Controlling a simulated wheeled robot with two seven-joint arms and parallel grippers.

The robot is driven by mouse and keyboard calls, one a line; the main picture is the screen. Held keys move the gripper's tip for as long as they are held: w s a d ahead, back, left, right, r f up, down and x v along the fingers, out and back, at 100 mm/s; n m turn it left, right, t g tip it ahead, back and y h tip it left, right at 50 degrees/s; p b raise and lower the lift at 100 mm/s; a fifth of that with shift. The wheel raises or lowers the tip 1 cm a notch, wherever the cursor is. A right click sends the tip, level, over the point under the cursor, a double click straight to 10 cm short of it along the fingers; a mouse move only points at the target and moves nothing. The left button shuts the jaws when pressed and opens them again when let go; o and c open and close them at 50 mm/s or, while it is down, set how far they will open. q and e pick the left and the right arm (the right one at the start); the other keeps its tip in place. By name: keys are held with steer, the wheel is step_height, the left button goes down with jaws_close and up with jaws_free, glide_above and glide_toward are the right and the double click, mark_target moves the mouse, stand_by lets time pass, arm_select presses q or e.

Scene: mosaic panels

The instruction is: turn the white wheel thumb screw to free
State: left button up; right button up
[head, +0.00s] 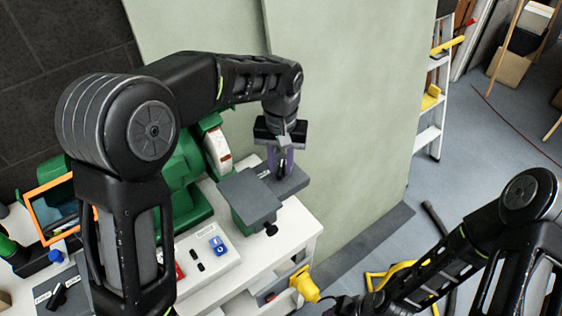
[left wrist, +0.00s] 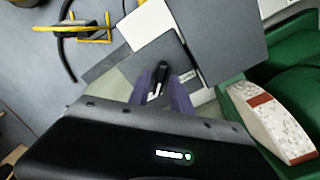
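The green bench grinder (head: 185,175) stands on a white bench. Its white wheel (head: 218,148) has a rust-red band and also shows at the right in the left wrist view (left wrist: 270,120). A grey tool-rest plate (head: 292,182) lies to the right of the wheel. My left gripper (head: 281,168) points down at this plate. Its purple fingers (left wrist: 161,90) stand apart on both sides of a small black piece (left wrist: 163,68), likely the thumb screw. I cannot tell whether they press on it. My right gripper is at the bottom edge, mostly cut off.
A nearer grey plate (head: 247,195) has a black knob (head: 271,230) below it. A switch panel (head: 205,255) sits on the bench front. A pale green wall panel (head: 345,110) stands close behind. A yellow plug (head: 304,285) sticks out at the bench's lower right.

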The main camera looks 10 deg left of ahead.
arm_select(q)
jaws_close()
steer(key=shift+n, duration=0.4)
steer(key=n, duration=0.3)
steer(key=shift+n, duration=0.3)
steer(key=n, duration=0.4)
steer(key=shift+r+p, duration=0.1)
steer(key=shift+p, duration=0.2)
steer(key=n, duration=0.5)
steer(key=shift+p, duration=0.4)
steer(key=n+p, duration=0.1)
steer(key=n, duration=0.3)
steer(key=shift+n, duration=0.3)
